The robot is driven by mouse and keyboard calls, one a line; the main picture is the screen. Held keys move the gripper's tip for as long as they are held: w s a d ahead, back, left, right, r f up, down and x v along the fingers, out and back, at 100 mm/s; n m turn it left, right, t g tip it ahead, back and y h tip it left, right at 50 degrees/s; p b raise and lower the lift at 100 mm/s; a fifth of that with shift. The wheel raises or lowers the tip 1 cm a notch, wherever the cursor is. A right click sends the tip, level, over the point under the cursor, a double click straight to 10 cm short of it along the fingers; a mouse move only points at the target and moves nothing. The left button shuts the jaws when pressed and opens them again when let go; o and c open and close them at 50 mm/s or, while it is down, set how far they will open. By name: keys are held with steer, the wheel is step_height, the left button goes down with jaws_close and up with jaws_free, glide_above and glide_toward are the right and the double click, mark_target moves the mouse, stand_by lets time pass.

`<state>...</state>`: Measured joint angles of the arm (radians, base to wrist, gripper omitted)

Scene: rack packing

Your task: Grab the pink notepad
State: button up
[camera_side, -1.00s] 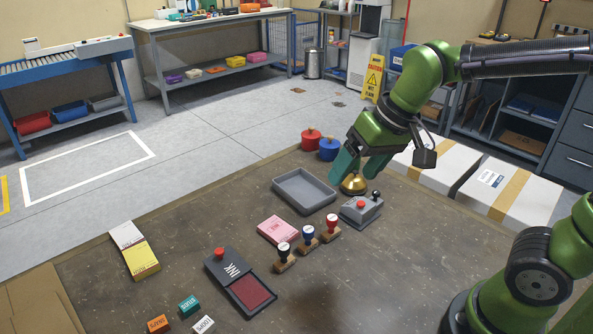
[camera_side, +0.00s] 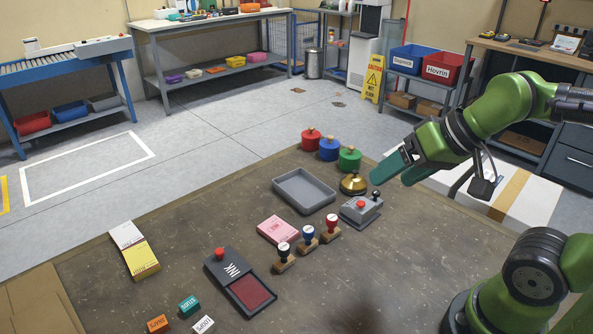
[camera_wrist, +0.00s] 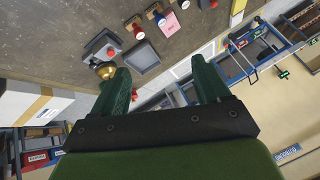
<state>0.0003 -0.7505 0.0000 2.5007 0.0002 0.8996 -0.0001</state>
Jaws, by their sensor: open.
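The pink notepad (camera_side: 278,230) lies flat on the brown table, left of the stamps and below the grey tray. It also shows small in the wrist view (camera_wrist: 169,24), near the top. My gripper (camera_side: 391,173) is in the air at the table's far right edge, just right of the brass bell, well away from the notepad. In the wrist view its two green fingers (camera_wrist: 163,82) are spread apart with nothing between them.
A grey tray (camera_side: 303,206), a brass bell (camera_side: 354,185) and a grey device (camera_side: 360,211) stand between my gripper and the notepad. Three stamps (camera_side: 307,240) stand right beside the notepad. An ink pad (camera_side: 250,293) lies below it. The table's right front is clear.

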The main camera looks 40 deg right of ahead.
steer(key=o, duration=0.3)
steer(key=shift+o, duration=0.2)
steer(key=n+g+h, duration=0.2)
steer(key=n+g, duration=0.3)
steer(key=g, duration=0.2)
glide_above(275, 227)
steer(key=f, duration=1.9)
steer(key=shift+w, duration=0.2)
steer(key=shift+s+f, duration=0.2)
steer(key=shift+f, duration=2.4)
